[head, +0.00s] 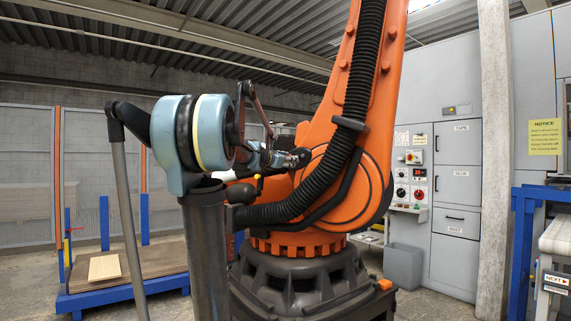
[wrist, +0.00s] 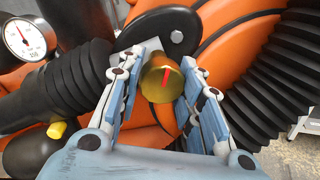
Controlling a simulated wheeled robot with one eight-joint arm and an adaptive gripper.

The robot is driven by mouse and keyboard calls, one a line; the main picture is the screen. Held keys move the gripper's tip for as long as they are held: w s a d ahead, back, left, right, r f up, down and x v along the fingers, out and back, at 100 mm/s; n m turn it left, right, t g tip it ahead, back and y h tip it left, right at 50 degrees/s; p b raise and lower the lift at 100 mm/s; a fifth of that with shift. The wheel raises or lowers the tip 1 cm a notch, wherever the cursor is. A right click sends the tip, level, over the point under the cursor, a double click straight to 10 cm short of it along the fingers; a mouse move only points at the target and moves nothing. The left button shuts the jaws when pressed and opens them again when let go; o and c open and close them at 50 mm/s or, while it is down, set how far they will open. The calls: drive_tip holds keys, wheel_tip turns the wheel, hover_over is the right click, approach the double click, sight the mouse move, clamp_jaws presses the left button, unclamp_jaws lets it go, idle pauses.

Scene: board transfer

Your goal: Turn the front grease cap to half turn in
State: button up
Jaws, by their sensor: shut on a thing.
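The front grease cap (wrist: 153,90) is a round brass knob with a red line on its face, seen in the wrist view against the big orange machine arm (wrist: 215,35). The red line points up and slightly right. My gripper (wrist: 170,66) is shut on the cap, with one blue-and-white finger on each side of it. In the head view my gripper (head: 298,157) reaches the orange machine arm (head: 340,150) at its lower joint. There the cap cannot be made out behind the fingers.
A black ribbed hose (head: 357,130) runs down the orange arm close to my gripper. In the wrist view a round dial gauge (wrist: 25,39) and a yellow knob (wrist: 57,130) are at left. A control panel (head: 411,180) stands behind at right; boards (head: 104,267) lie at left.

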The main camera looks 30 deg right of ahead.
drive_tip(key=m, duration=0.3)
drive_tip(key=shift+m, duration=0.3)
drive_tip(key=m, duration=0.3)
drive_tip(key=shift+a+y, duration=0.1)
drive_tip(key=shift+y, duration=0.2)
drive_tip(key=m, duration=0.3)
drive_tip(key=shift+m+t, duration=0.4)
drive_tip(key=m, duration=0.7)
drive_tip(key=shift+r+m+t+y, duration=0.1)
drive_tip(key=shift+m+t+y, duration=0.2)
drive_tip(key=shift+t+y, duration=0.1)
drive_tip(key=m, duration=0.7)
drive_tip(key=shift+r+m+t, duration=0.1)
drive_tip(key=shift+m+t, duration=0.2)
drive_tip(key=shift+t, duration=0.1)
drive_tip(key=shift+w+m, duration=0.1)
drive_tip(key=shift+m, duration=1.8)
